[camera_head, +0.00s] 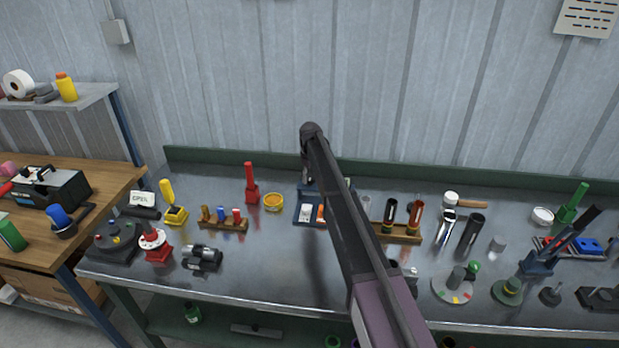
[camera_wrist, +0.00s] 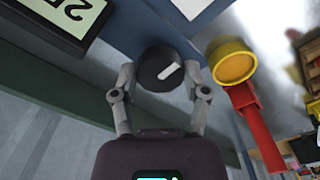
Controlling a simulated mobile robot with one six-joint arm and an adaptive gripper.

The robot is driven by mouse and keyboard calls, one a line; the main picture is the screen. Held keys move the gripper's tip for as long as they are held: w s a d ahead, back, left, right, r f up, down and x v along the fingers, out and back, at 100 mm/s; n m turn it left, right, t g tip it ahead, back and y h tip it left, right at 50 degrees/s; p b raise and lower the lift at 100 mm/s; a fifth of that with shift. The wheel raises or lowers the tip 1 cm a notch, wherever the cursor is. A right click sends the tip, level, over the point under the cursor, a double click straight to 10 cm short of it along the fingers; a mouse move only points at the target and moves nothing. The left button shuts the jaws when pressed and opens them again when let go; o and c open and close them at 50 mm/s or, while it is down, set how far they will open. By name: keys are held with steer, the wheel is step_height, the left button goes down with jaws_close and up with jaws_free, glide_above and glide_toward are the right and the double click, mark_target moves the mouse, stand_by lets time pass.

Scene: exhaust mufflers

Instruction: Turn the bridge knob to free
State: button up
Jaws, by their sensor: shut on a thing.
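In the wrist view a round black knob (camera_wrist: 150,77) with a white pointer mark sits on the face of a blue unit (camera_wrist: 135,35). My gripper (camera_wrist: 160,75) has one finger on each side of the knob and is shut on it. The white mark points up and to the right in the wrist view. No label around the knob is readable. In the head view my arm hides the knob and most of the gripper; part of the blue unit (camera_head: 312,187) shows at the back of the bench.
A yellow round dish (camera_wrist: 233,66) and a red-handled piece (camera_wrist: 262,130) are close on the right in the wrist view. The metal bench (camera_head: 285,265) holds many tools; some bare surface shows at its front left.

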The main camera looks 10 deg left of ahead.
steer(key=o, duration=1.1)
steer(key=shift+o, duration=0.2)
